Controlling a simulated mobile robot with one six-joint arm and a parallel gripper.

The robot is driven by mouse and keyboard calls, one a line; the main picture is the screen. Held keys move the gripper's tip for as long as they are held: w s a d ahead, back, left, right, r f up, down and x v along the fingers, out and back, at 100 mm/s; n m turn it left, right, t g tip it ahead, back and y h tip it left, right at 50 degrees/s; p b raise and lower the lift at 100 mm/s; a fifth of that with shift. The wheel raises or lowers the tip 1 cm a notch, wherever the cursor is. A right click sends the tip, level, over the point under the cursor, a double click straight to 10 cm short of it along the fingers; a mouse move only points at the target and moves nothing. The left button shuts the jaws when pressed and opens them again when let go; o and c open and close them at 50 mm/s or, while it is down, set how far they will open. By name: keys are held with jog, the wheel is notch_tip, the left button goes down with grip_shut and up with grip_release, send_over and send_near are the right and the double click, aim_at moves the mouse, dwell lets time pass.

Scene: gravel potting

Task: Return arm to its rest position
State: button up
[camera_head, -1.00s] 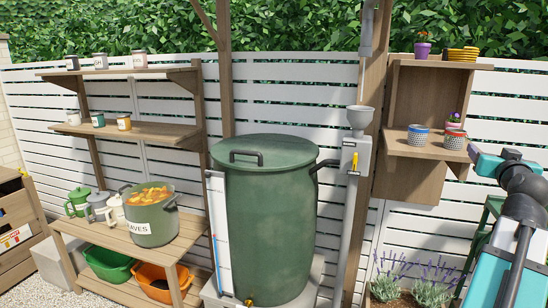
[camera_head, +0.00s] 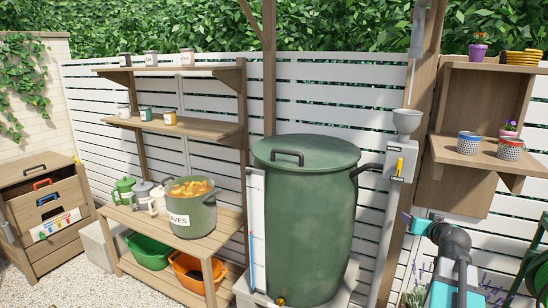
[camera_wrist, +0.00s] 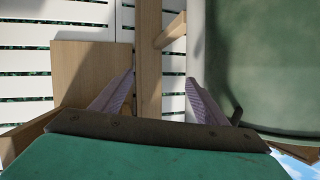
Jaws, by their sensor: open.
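My arm shows at the lower right of the head view, folded low, with the teal end of my gripper (camera_head: 410,222) pointing left in front of the fence and below the right-hand shelf. In the wrist view my gripper (camera_wrist: 161,80) has its two pale fingers spread apart. Nothing is held between them. Behind them are a wooden post, white fence slats (camera_wrist: 25,60) and the green rain barrel (camera_wrist: 265,60) on the right.
The green barrel (camera_head: 305,215) stands left of my arm. A grey downpipe with a funnel (camera_head: 407,121) rises beside it. A shelf (camera_head: 485,155) with pots is above. A bench (camera_head: 205,232) bears a labelled pot of leaves (camera_head: 190,215). Wooden drawers (camera_head: 47,215) stand far left.

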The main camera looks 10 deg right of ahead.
jog(key=w+a+f+n+g+y, duration=0.1)
jog(key=w+a+f+y, duration=0.25)
jog(key=a+f, duration=0.8)
jog(key=s+a+f+n+g+y, duration=0.2)
jog(key=s+a+f+g, duration=0.15)
jog(key=a+f, duration=1.05)
jog(key=s+a+f+n+g+y, duration=0.2)
jog(key=s+a+f+g, duration=0.15)
jog(key=a+f, duration=1.05)
jog(key=s+a+f+n+g, duration=0.1)
jog(key=s+a+f+g, duration=0.25)
jog(key=s+f, duration=0.6)
jog(key=s+a+f+n+g, duration=0.1)
jog(key=s+a+f+g, duration=0.1)
jog(key=s+a+f, duration=0.5)
jog(key=s+d+f+g+h, duration=0.1)
jog(key=s+d+g, duration=0.1)
jog(key=s, duration=0.7)
jog(key=s+d+f+m+g+h, duration=0.1)
jog(key=s+d+g, duration=0.2)
jog(key=s, duration=0.6)
jog(key=shift+s+f+h, duration=0.2)
jog(key=shift+s+h, duration=0.1)
jog(key=shift+h, duration=0.05)
